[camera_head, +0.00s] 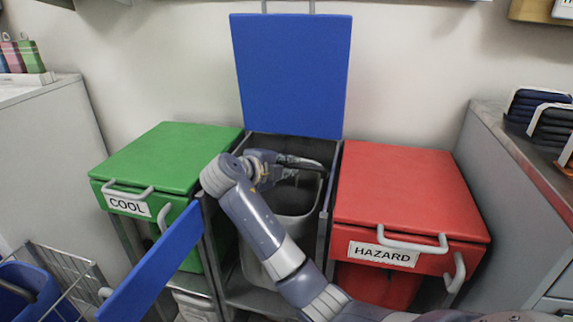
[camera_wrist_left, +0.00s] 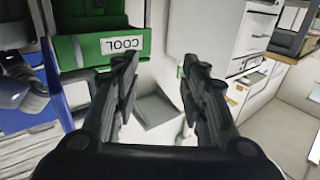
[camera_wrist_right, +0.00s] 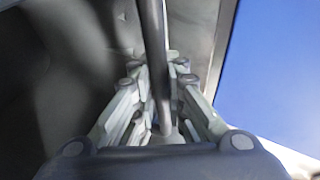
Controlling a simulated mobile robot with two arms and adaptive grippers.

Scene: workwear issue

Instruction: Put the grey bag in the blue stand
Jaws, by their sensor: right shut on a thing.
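The blue stand (camera_head: 326,205) is between a green and a red unit. Its blue lid (camera_head: 291,75) is raised upright and its blue front door (camera_head: 155,265) is swung open to the left. The grey bag (camera_head: 292,228) is upright inside the stand's frame, with its dark opening upward. My right gripper (camera_head: 282,163) is over the bag's top, inside the stand. In the right wrist view it is shut on a thin grey bar (camera_wrist_right: 154,60), which looks like part of the bag's rim or handle. My left gripper (camera_wrist_left: 157,85) is open and empty, outside the head view.
The green COOL unit (camera_head: 160,160) is close on the left and the red HAZARD unit (camera_head: 405,200) close on the right, both with lids down. A wire cart (camera_head: 60,275) is at the lower left. Grey cabinets flank both sides.

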